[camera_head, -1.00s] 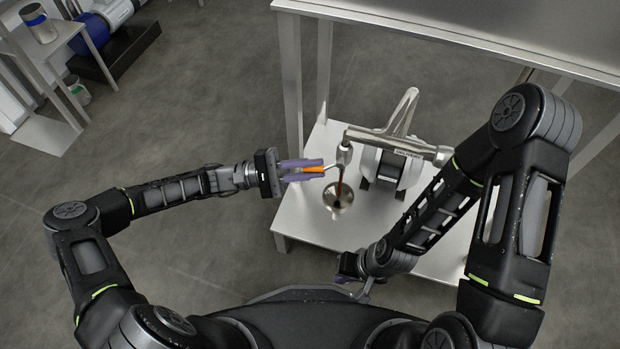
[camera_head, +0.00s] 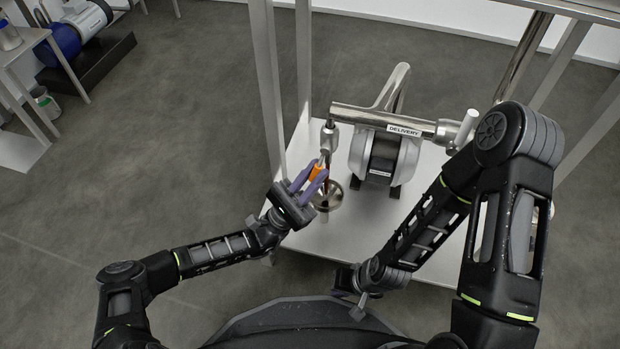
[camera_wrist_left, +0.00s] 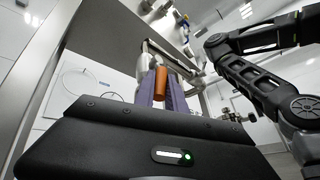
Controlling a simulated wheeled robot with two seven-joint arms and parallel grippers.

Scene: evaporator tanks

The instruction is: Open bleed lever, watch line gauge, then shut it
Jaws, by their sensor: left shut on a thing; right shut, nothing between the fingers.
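The bleed lever's orange grip (camera_head: 318,172) is between the purple fingers of my left gripper (camera_head: 314,176), which is shut on it. The grip now points down toward me from the bleed valve (camera_head: 330,134) at the left end of the delivery pipe (camera_head: 365,117). The left wrist view also shows the orange grip (camera_wrist_left: 161,85) between the fingers. A round metal funnel (camera_head: 328,197) stands below the valve, partly hidden by the gripper. A little brown shows above it; I cannot tell whether liquid is flowing. My right gripper (camera_head: 357,305) is shut and empty. I cannot make out a gauge face.
A pump (camera_head: 385,160) stands under the pipe, which carries a DELIVERY label (camera_head: 404,130). The steel bench shelf (camera_head: 375,235) has upright legs at left (camera_head: 268,90). My right arm crosses its right side. Open floor lies to the left.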

